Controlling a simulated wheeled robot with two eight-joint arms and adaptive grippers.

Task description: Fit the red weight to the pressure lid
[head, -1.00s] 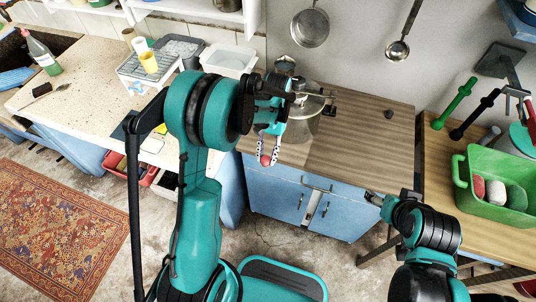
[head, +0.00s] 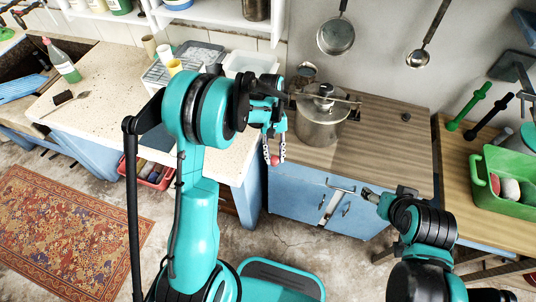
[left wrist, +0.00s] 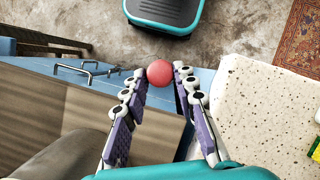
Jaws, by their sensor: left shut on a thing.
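The red weight (head: 275,160), a small red ball, is between the fingertips of my left gripper (head: 275,157). In the left wrist view the red weight (left wrist: 160,73) sits between both fingers, which are shut on it. The steel pressure pot (head: 320,128) stands on the wooden worktop, with its pressure lid (head: 323,104) on top. The gripper is in front and to the left of the pot, apart from it, near the worktop's front left corner. My right gripper (head: 371,195) is in front of the blue cabinet; its finger opening is too small to tell.
A speckled counter (head: 110,85) with cups and a rack is on the left. A small dark knob (head: 406,117) lies on the wooden worktop (head: 385,140), otherwise clear right of the pot. A green crate (head: 510,200) stands at right. A pan (head: 336,36) and ladle hang behind.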

